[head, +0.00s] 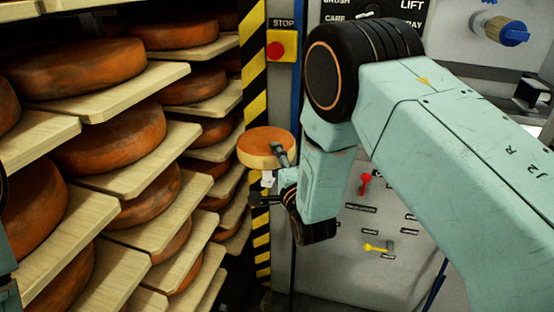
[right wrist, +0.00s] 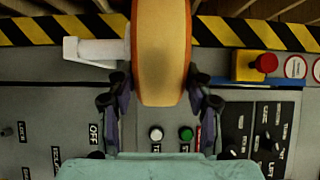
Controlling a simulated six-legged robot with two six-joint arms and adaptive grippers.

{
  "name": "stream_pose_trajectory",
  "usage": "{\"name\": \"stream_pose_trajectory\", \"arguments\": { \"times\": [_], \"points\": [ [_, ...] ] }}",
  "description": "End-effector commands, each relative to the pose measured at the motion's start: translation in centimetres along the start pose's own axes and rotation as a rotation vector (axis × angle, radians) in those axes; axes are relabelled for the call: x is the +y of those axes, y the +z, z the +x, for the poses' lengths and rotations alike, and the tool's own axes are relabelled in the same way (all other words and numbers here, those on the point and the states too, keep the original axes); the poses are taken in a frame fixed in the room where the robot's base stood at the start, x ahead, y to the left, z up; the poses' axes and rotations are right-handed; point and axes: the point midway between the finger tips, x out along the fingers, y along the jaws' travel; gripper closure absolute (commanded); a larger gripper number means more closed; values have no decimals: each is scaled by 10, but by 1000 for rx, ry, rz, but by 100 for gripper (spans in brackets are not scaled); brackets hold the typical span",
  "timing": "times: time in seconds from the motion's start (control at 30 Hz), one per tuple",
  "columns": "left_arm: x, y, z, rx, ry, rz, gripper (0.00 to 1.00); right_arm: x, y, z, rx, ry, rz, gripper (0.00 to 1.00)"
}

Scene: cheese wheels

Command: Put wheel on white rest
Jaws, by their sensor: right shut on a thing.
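A small cheese wheel (head: 262,148), orange with a paler yellow side, is held up in front of the machine at the end of the striped post. My right gripper (head: 270,176) is shut on it. In the right wrist view the wheel (right wrist: 161,50) stands edge-on between the two dark fingers (right wrist: 158,104). A white piece with an end plate, which looks like the white rest (right wrist: 100,49), is just left of the wheel there; I cannot tell whether they touch. In the head view only a small white bit shows under the wheel. My left gripper shows only as a dark sliver (head: 3,186) at the left edge.
Wooden shelves (head: 120,275) with several large orange wheels (head: 85,70) fill the left side. A black-and-yellow post (head: 253,75) stands beside the held wheel. A red stop button (head: 276,49) and the grey machine panel with levers (head: 366,183) are close by.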

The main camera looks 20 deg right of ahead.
Motion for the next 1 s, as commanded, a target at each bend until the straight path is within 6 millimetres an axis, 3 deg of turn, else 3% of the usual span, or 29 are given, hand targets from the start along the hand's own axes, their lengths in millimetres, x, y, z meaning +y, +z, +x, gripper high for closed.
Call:
{"name": "stream_pose_trajectory", "arguments": {
  "times": [0.03, 0.07, 0.3, 0.7, 1.0],
  "points": [
    [0, 0, 2, 0, 0, 0, 100, -2, 0, 2, 0, -13, 1, 100],
    [0, 0, 1, 0, 0, 0, 100, 2, 0, 0, 0, 0, 0, 46],
    [0, 0, 1, 0, 0, 0, 100, 1, 0, 0, 0, 0, 0, 26],
    [0, 0, -3, 0, 0, 0, 100, -4, 0, 0, 0, -1, 0, 26],
    [0, 0, 0, 0, 0, 0, 100, -2, 0, -50, -1, 3, -2, 26]
  ]
}}
